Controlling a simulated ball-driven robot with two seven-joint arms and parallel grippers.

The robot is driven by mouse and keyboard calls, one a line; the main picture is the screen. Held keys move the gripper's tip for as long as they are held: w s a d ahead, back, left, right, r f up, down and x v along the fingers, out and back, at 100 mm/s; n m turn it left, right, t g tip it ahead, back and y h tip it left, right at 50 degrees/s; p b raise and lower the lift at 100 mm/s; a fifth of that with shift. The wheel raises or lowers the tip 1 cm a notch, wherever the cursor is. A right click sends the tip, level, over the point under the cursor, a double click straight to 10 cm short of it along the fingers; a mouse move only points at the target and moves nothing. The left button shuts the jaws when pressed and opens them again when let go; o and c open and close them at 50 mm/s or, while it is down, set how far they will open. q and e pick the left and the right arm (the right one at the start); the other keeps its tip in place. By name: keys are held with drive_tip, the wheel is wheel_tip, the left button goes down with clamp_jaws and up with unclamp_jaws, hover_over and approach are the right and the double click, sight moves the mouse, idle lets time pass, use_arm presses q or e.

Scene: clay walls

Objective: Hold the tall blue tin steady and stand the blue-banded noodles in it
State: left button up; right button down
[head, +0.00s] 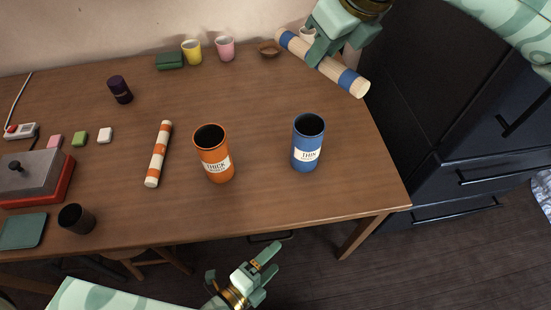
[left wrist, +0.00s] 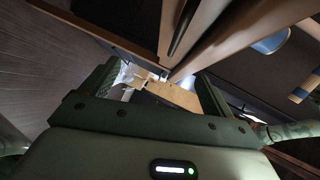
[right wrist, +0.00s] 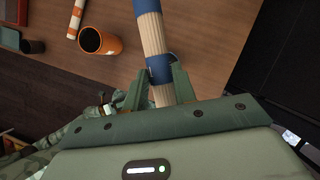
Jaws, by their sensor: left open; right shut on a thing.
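The tall blue tin (head: 308,155), labelled THIN, stands upright and open-topped at the right of the table; its mouth looks empty. The blue-banded noodles (head: 327,67) are a pale bundle with blue bands, held slantwise near the table's back right corner. My right gripper (head: 325,45) is shut on them; the right wrist view shows the bundle (right wrist: 152,35) between its fingers, near a blue band. My left gripper (head: 267,268) is open and empty in front of the table's front edge, apart from the tin.
An orange tin (head: 214,160) labelled THICK stands left of the blue tin. Orange-banded noodles (head: 158,154) lie further left. A dark cup (head: 76,218) is near the front edge. Yellow (head: 192,52) and pink (head: 225,49) cups stand at the back. A dark cabinet (head: 470,130) is at right.

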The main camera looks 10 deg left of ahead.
sight(317, 129)
use_arm(q)
drive_tip(key=w+a+r+n+t, duration=0.1)
drive_tip(key=a+r+t, duration=0.1)
drive_tip(key=r+t, duration=0.3)
drive_tip(key=w+a+r+n+t, duration=0.1)
drive_tip(key=a+r+t, duration=0.15)
drive_tip(key=r, duration=0.55)
drive_tip(key=w+d+m+g+h, duration=0.1)
drive_tip(key=w+m, duration=0.1)
drive_tip(key=m, duration=0.2)
drive_tip(key=w+d+m+g+h, duration=0.2)
drive_tip(key=m, duration=0.3)
drive_tip(key=w+d+r+m+g+h, duration=0.1)
drive_tip(key=w+m+g, duration=0.1)
drive_tip(key=w+m, duration=0.1)
drive_tip(key=shift+d+m+g+h, duration=0.25)
drive_tip(key=shift+m+h, duration=0.15)
drive_tip(key=shift+m, duration=0.5)
drive_tip(key=w+a+r+m+y, duration=0.1)
drive_tip(key=w+r+m+y, duration=0.15)
drive_tip(key=w+m, duration=0.65)
drive_tip(key=x, duration=1.1)
drive_tip(key=shift+w+d+r, duration=0.1)
drive_tip(key=shift+w, duration=0.2)
drive_tip(key=c, duration=1.1)
